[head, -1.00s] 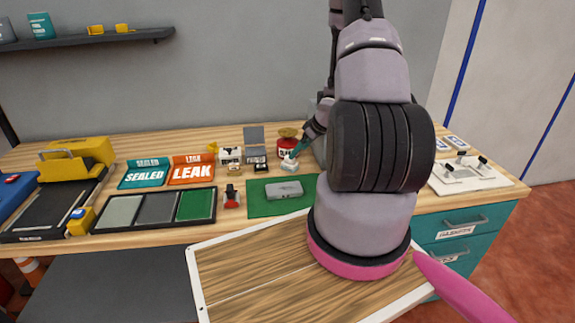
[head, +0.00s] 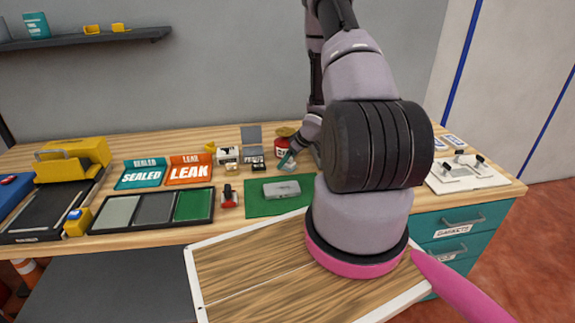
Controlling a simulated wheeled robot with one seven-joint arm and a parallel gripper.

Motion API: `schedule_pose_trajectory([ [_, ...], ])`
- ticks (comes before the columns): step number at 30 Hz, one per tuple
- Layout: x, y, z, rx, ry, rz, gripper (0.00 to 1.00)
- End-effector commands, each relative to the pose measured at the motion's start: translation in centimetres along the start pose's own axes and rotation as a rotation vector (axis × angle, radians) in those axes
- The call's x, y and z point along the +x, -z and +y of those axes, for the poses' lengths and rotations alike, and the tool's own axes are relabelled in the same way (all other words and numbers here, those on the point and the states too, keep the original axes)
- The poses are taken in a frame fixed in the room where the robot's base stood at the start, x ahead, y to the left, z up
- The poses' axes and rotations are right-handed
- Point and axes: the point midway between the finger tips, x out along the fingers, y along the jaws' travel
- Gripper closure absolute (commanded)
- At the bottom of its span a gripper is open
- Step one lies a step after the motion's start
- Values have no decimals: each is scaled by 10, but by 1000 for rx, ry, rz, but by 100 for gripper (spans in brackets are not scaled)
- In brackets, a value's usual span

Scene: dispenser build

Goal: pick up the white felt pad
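My gripper (head: 287,161) is at the back middle of the bench, left of my large arm links, with its teal tip pointing down to the left. It is close to the red container (head: 281,149) and just behind the green mat (head: 262,207). It is too small and partly turned away, so I cannot tell whether its fingers are open or shut. I cannot clearly make out the white felt pad; small pale patches show around the gripper tip, but which one is the pad is not clear.
A grey case (head: 282,190) lies on the green mat. A white fixture board (head: 466,173) is at the right.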

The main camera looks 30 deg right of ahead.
Motion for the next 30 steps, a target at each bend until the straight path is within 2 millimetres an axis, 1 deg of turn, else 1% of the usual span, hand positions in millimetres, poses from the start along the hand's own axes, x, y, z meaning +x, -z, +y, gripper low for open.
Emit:
schedule_pose_trajectory([
  [1,0,0,0,0,0,0,41],
  [2,0,0,0,0,0,0,52],
  [3,0,0,0,0,0,0,67],
  [5,0,0,0,0,0,0,90],
  [6,0,0,0,0,0,0,100],
  [13,-1,0,0,0,0,0,100],
  [17,-6,4,0,1,0,0,100],
  [20,-16,10,0,0,-1,2,100],
  [27,-56,36,1,0,-3,3,100],
  [30,-70,45,1,0,-3,2,100],
])
